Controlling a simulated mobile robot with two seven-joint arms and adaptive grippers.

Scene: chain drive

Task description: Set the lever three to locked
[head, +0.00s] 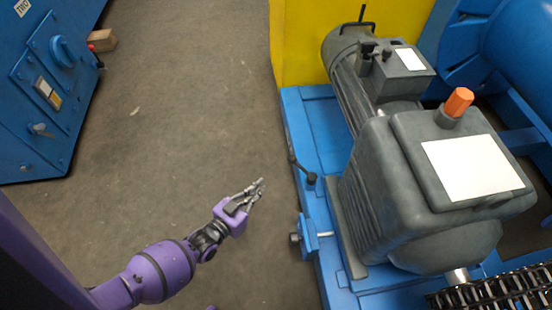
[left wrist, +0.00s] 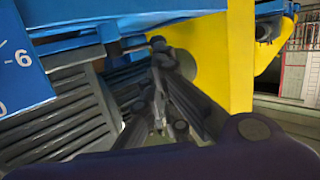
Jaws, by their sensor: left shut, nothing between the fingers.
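My left gripper (head: 258,187) is shut and empty. It is over the bare floor, just left of the blue machine base. A small dark lever (head: 301,169) with a round knob is at the left edge of that base, a short gap to the right of my fingertips. I see no number on it, so I cannot tell whether it is lever three or how it is set. In the left wrist view, dark finger links fill the middle, with blue and yellow machine parts behind. My right gripper is not in view.
A grey motor and gearbox (head: 374,200) with an orange cap (head: 458,101) stand on the blue base (head: 297,122). A screw clamp (head: 308,239) juts from its edge. A chain (head: 497,293) lies lower right. A blue cabinet (head: 45,95) is far left. The floor between is clear.

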